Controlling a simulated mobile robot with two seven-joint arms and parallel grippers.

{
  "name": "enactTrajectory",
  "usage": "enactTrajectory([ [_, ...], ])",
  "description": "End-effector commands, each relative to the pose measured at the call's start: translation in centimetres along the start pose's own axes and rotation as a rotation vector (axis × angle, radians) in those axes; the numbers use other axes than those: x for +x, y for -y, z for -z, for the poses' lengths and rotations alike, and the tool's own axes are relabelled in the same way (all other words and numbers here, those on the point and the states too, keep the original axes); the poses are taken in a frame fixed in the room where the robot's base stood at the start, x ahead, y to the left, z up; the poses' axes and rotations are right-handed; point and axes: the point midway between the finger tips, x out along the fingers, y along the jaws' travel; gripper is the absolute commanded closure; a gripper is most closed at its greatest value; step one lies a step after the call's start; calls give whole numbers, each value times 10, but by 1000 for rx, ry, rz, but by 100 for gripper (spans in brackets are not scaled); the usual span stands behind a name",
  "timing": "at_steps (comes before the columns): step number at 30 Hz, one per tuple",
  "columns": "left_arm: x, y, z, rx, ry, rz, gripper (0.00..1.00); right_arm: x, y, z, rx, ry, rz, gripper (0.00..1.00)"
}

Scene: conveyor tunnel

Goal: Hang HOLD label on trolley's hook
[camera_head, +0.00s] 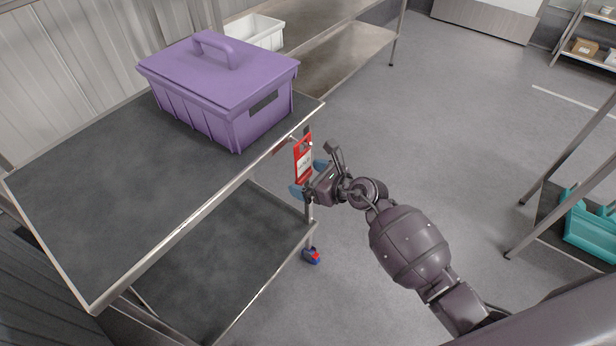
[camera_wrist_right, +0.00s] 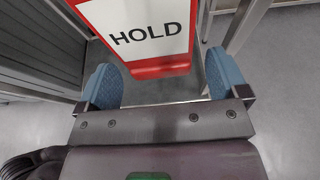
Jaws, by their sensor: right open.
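The red-and-white HOLD label (camera_head: 304,158) is upright at the right end of the trolley (camera_head: 110,190), just beyond its top shelf's edge. It also shows close up in the right wrist view (camera_wrist_right: 145,35), its lower end between my blue fingertips with space on both sides. My right gripper (camera_head: 308,178) is open around the label's lower part; in its own wrist view the gripper (camera_wrist_right: 163,80) has both fingers apart from the label. The label's top is near the trolley's end, but the hook is too small to make out, so I cannot tell whether the label hangs on it. My left gripper is out of view.
A purple lidded box (camera_head: 215,85) stands on the trolley's top shelf. Behind it is a metal rack with a white bin (camera_head: 255,32). A teal crate (camera_head: 590,232) sits on a rack at the right. The grey floor between is clear.

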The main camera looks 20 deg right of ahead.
Motion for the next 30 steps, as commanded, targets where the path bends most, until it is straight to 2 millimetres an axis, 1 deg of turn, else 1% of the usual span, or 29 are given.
enactTrajectory([
  [4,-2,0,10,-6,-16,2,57,-23,1,-2,-2,1,2,8],
  [9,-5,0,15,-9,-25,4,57,-56,1,-2,-4,0,2,8],
  [15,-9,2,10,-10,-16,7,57,-86,0,-1,-2,0,1,8],
  [18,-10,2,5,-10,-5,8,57,-96,1,-1,-2,0,1,8],
  [21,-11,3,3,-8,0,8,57,-102,0,-1,-2,0,0,8],
  [30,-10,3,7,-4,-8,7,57,-104,0,0,-1,0,0,8],
])
